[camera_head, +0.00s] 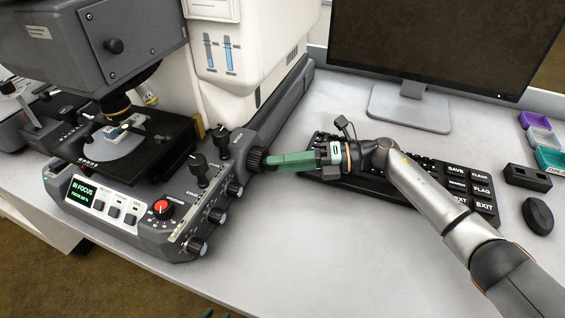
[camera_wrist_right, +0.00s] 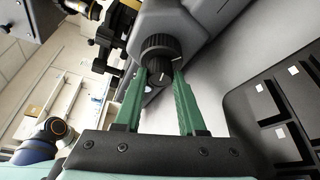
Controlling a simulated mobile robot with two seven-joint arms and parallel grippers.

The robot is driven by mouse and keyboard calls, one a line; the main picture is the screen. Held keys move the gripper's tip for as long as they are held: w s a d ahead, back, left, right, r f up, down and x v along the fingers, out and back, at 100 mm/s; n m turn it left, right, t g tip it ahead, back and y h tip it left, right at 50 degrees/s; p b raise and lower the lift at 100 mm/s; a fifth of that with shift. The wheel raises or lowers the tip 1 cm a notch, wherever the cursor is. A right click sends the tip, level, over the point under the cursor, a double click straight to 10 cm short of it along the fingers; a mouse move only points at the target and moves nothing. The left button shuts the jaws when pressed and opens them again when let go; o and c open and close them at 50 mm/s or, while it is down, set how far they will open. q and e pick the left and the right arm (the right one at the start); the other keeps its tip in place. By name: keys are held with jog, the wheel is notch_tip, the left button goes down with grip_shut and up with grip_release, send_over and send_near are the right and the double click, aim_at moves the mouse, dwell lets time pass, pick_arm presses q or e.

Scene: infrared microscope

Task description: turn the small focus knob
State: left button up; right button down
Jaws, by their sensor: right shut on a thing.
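The small focus knob (camera_wrist_right: 158,80) is black and ribbed with a white mark. It sits in front of a larger coaxial black knob (camera_wrist_right: 160,46) on the side of the grey microscope base. In the head view the focus knobs (camera_head: 256,160) show at the base's right side. My right gripper (camera_head: 270,160) reaches in from the right. Its green fingers, also in the right wrist view (camera_wrist_right: 161,77), are shut on the small knob, one on each side. Only green tips of my left gripper (camera_head: 212,314) show at the bottom edge. The microscope's display (camera_head: 83,194) shows green text reading "IN FOCUS".
A black keyboard (camera_head: 440,185) lies under my right arm. A monitor (camera_head: 430,40), a mouse (camera_head: 538,216) and small trays (camera_head: 540,140) stand around it. The front desk area is clear.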

jog(key=c, duration=0.5)
grip_release()
jog(key=d, duration=0.4)
jog(key=d+r, duration=0.1)
jog(key=d, duration=0.7)
jog(key=shift+s+d+r, duration=0.2)
jog(key=shift+r, duration=0.2)
